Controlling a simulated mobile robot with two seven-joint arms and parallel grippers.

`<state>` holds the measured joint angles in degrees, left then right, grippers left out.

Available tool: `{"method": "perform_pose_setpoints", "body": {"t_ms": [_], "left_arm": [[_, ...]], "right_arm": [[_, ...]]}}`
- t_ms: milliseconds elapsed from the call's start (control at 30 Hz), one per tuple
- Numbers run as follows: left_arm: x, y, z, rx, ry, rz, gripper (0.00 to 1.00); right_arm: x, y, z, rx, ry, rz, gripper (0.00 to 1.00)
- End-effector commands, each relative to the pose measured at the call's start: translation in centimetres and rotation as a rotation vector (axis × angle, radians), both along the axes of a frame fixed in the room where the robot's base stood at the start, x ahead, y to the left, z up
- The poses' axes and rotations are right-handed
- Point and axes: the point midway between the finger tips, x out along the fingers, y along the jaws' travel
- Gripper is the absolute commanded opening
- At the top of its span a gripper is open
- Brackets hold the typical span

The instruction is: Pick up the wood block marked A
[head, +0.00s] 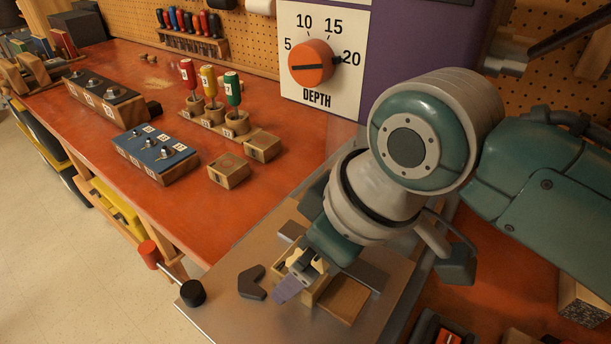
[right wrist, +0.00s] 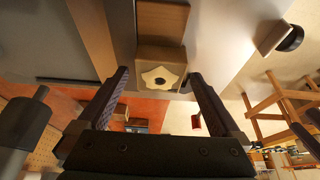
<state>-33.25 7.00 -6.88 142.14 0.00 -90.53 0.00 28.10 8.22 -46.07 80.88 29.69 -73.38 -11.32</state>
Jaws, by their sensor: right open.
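I cannot read a letter A on any block. Two small wood blocks with tiny labels stand on the orange bench, a nearer one (head: 228,171) and one behind it (head: 262,146). My right gripper (head: 308,266) is over the grey metal table at the bench's near right, away from those two. In the right wrist view my right gripper (right wrist: 159,76) is open, with a wooden piece (right wrist: 162,56) bearing a pale star-shaped knob between and beyond its fingertips. I cannot tell whether they touch it. My arm partly hides this spot in the head view. My left gripper is out of view.
The metal table (head: 222,284) holds a dark angled piece (head: 251,283) left of the gripper. On the bench stand a blue-topped key block (head: 155,148), a row of coloured-handled tools (head: 211,95) and a dark-topped rack (head: 103,95). A depth dial (head: 312,62) stands behind.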

Motion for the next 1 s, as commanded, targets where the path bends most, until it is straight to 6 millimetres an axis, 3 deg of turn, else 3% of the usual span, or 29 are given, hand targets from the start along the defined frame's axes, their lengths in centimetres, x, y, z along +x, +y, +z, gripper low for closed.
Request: {"method": "perform_pose_setpoints", "body": {"t_ms": [233, 900, 1000], "left_arm": [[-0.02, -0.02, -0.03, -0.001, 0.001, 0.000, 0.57], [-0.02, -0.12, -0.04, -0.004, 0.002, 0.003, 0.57], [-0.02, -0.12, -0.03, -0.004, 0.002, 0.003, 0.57]], "right_arm": [[0.06, 0.05, -0.08, 0.000, -0.002, 0.001, 0.99], [0.06, 0.01, -0.07, 0.000, -0.001, 0.000, 0.23], [0.06, 0.01, -0.06, 0.000, -0.001, 0.000, 0.16]]}}
